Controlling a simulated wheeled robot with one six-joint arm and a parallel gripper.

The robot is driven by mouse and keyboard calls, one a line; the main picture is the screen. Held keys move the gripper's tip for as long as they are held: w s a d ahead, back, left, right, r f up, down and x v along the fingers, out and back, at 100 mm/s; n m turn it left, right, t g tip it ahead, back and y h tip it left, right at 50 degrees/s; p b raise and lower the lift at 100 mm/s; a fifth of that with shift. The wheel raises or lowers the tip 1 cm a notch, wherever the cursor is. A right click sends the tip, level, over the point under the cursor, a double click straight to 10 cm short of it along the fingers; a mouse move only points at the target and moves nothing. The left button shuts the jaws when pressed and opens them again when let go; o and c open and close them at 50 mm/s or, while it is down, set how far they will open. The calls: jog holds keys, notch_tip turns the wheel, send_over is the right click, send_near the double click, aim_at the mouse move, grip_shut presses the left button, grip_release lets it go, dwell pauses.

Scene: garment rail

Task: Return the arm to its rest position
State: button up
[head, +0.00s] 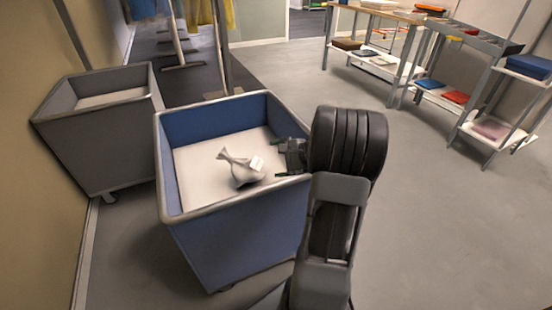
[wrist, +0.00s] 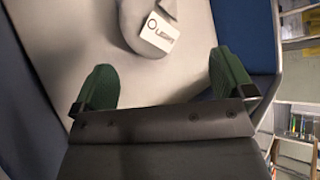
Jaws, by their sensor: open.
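My gripper (head: 283,160) is over the right side of the blue bin (head: 235,238) in the head view. In the wrist view my gripper (wrist: 163,85) is open, with its two green fingertips wide apart and nothing between them. A light grey cloth bundle (head: 238,171) with a white tag lies on the pale floor of the bin. It also shows at the top of the wrist view (wrist: 131,28), beyond the fingertips and apart from them. My dark arm hides part of the bin's right side.
A grey bin (head: 108,140) stands left of the blue one, by the wall. A garment rail (head: 222,50) with hanging clothes stands behind. Shelves with folded items (head: 440,92) and a table (head: 385,14) stand at the back right. The floor (head: 440,220) at right is clear.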

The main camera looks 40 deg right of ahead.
dwell(0.4)
jog(key=s+a+r+n+g+p, duration=0.2)
jog(key=a+r+n+g+p, duration=0.15)
jog(key=a+r+p, duration=0.45)
jog(key=s+a+r+n+g+p, duration=0.25)
jog(key=a+r+n+p, duration=0.35)
jog(key=r, duration=0.4)
jog(key=s+a+r+n+h+p, duration=0.2)
jog(key=s+r+n+p, duration=0.1)
jog(key=r+p, duration=0.3)
jog(key=s+a+r+n+h+p, duration=0.2)
jog(key=s+a+r+n+p, duration=0.1)
jog(key=r+p, duration=0.3)
jog(key=s+a+r+n+h+p, duration=0.2)
jog(key=s+a+r+n+p, duration=0.1)
jog(key=r+p, duration=0.3)
jog(key=shift+s+a+r+g, duration=0.3)
jog(key=shift+s+r, duration=0.35)
jog(key=shift+s, duration=0.15)
